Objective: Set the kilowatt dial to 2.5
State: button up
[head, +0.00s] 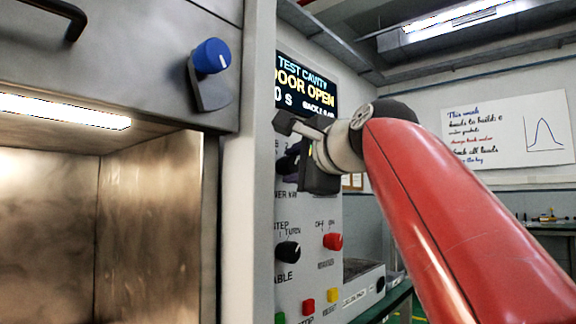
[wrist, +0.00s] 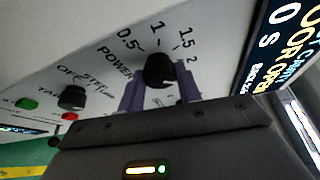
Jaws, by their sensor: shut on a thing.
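The kilowatt dial (wrist: 160,70) is a black round knob on the pale panel, with 0.5, 1, 1.5 and 2 printed around it in the wrist view. No 2.5 mark shows there. A pale mark sits near the knob's upper edge, but I cannot read its exact setting. My gripper (wrist: 158,82) has its two purple fingers on either side of the knob, shut on it. In the head view my gripper (head: 297,165) is at the panel below the display, and it hides the dial.
A dark display (head: 307,85) above reads "DOOR OPEN". Below are a black step/turn knob (head: 288,252), a red off/on knob (head: 333,241) and coloured buttons (head: 308,306). Left are a blue knob (head: 211,56) and an open lit metal cavity (head: 145,220).

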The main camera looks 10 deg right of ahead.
jog(key=m+g, duration=0.1)
jog(key=m, duration=0.2)
jog(key=shift+r, duration=0.1)
jog(key=shift+w+d+m+g+y, duration=0.1)
jog(key=shift+m+g+y, duration=0.2)
jog(key=shift+m+g, duration=0.7)
jog(key=shift+m, duration=0.4)
jog(key=o, duration=1)
jog(key=shift+c, duration=0.2)
jog(key=shift+o, duration=0.2)
jog(key=v, duration=0.8)
